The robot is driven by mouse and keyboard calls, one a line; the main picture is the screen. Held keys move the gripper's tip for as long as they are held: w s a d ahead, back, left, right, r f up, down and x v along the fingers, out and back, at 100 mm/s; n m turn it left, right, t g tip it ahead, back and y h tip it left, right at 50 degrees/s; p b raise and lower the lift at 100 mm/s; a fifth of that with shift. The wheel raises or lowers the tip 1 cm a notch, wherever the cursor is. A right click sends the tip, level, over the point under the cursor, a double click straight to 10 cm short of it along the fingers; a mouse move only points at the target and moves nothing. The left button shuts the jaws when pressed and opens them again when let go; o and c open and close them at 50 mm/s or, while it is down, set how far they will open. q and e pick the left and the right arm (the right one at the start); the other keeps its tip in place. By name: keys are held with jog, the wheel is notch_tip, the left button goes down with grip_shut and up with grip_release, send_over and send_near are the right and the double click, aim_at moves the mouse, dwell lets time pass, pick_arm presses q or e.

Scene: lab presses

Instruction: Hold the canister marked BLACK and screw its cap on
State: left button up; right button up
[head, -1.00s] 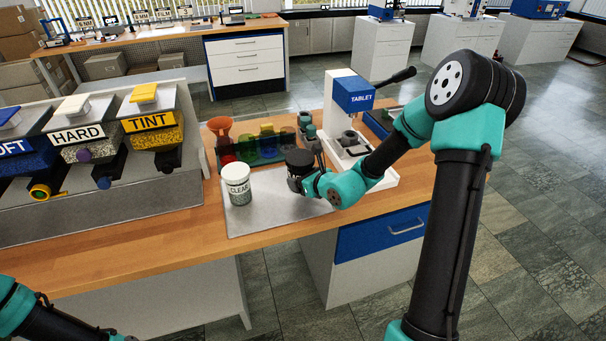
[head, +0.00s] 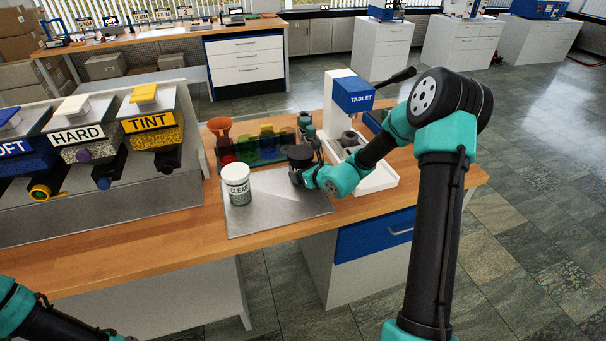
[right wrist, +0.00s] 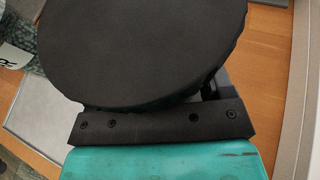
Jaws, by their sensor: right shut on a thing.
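A dark canister (head: 299,156) with a wide black round top stands at the right part of the grey mat; no marking on it can be read. My right gripper (head: 307,172) is shut on it from the right side. In the right wrist view the black round top (right wrist: 150,45) fills the upper middle, right in front of the gripper, and hides the canister's body and most of the fingers. Whether the top is seated tightly cannot be told. My left arm shows only at the lower left corner; its gripper is out of view.
A white-capped canister marked CLEAR (head: 237,186) stands left on the grey mat (head: 270,215). Behind is a dark rack (head: 262,160) with coloured cups. A TABLET press (head: 352,95) stands close behind my right arm. Hoppers (head: 152,125) fill the left. The mat's front is clear.

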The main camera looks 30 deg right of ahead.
jog(key=shift+f, duration=0.45)
jog(key=shift+f, duration=0.2)
jog(key=o, duration=1.7)
jog(key=shift+r, duration=0.1)
jog(key=shift+s+r, duration=0.1)
jog(key=shift+r, duration=0.05)
jog(key=v, duration=1.1)
jog(key=shift+s+r, duration=0.1)
jog(key=shift+s, duration=0.25)
